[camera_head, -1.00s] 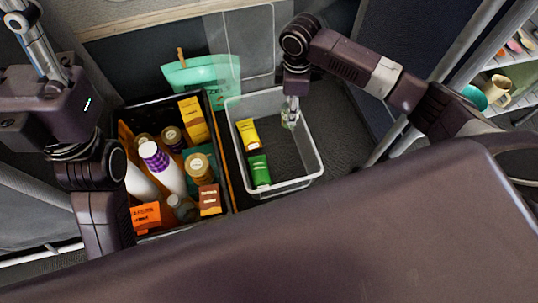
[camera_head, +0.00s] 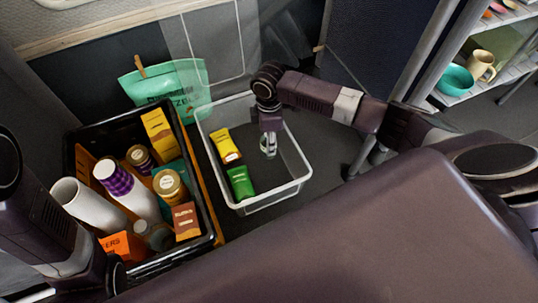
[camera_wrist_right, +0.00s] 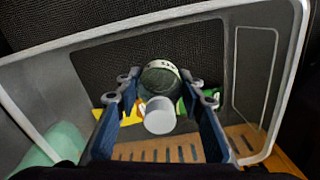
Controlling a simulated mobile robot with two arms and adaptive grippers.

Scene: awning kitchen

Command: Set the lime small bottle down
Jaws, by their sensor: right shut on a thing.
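My right gripper (camera_head: 268,150) points down inside the clear white bin (camera_head: 290,187). In the right wrist view, my right gripper (camera_wrist_right: 163,108) is shut on the lime small bottle (camera_wrist_right: 160,80), which has a dark green body and a grey cap (camera_wrist_right: 160,116). The cap faces the wrist camera. In the head view the bottle is mostly hidden by the fingers, and I cannot tell whether it touches the bin floor. My left arm is at the left edge; its gripper is out of view.
A yellow package (camera_head: 224,145) and a green package (camera_head: 240,183) lie along the bin's left side. The bin's right side looks clear. A black crate (camera_head: 75,135) full of bottles and boxes stands left. A teal bag (camera_head: 165,82) is behind.

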